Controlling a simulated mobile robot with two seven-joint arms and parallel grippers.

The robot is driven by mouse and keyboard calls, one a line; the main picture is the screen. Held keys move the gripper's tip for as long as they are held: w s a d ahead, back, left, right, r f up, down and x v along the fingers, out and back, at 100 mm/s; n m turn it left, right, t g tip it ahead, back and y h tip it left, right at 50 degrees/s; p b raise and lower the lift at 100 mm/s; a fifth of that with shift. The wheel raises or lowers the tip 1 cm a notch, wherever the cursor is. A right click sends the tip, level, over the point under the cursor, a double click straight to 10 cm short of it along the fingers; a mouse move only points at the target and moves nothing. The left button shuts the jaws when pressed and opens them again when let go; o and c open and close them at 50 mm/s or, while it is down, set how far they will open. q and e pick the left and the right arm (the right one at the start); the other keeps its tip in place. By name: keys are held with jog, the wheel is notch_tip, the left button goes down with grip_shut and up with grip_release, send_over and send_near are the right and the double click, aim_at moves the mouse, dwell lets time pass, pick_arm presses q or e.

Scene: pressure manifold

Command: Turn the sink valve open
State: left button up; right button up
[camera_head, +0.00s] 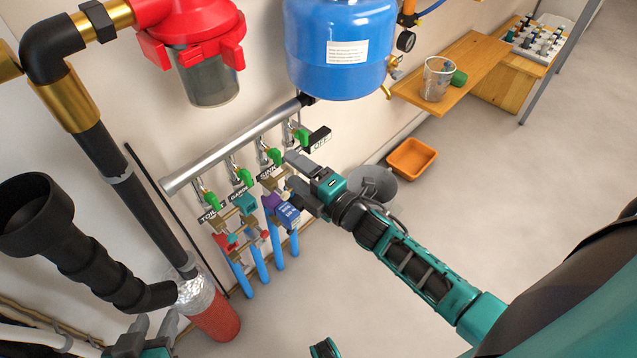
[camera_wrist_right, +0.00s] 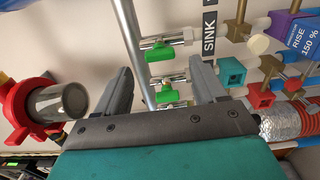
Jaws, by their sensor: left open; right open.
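The sink valve has a green handle (camera_head: 273,156) on the grey manifold pipe (camera_head: 225,148), above the SINK label (camera_head: 268,172). In the right wrist view the SINK label (camera_wrist_right: 209,34) stands at the upper middle, with a green valve handle (camera_wrist_right: 160,53) left of it. My right gripper (camera_head: 288,169) is open, just right of the sink valve in the head view. In the right wrist view its spread fingers (camera_wrist_right: 158,68) frame the green handles from below; contact cannot be told. My left gripper (camera_head: 154,322) is open and empty at the lower left, away from the valves.
Neighbouring green handles are GARDEN (camera_head: 243,177), TOILET (camera_head: 211,198) and one by the OFF tag (camera_head: 319,138). A purple-blue box (camera_head: 285,212) sits below the sink valve. A blue tank (camera_head: 338,48) hangs above; a grey bucket (camera_head: 375,181) stands behind my right arm. The right floor is clear.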

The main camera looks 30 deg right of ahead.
jog(key=v, duration=0.6)
jog(key=shift+s+p, duration=0.25)
jog(key=shift+p, duration=0.05)
jog(key=shift+d, duration=0.1)
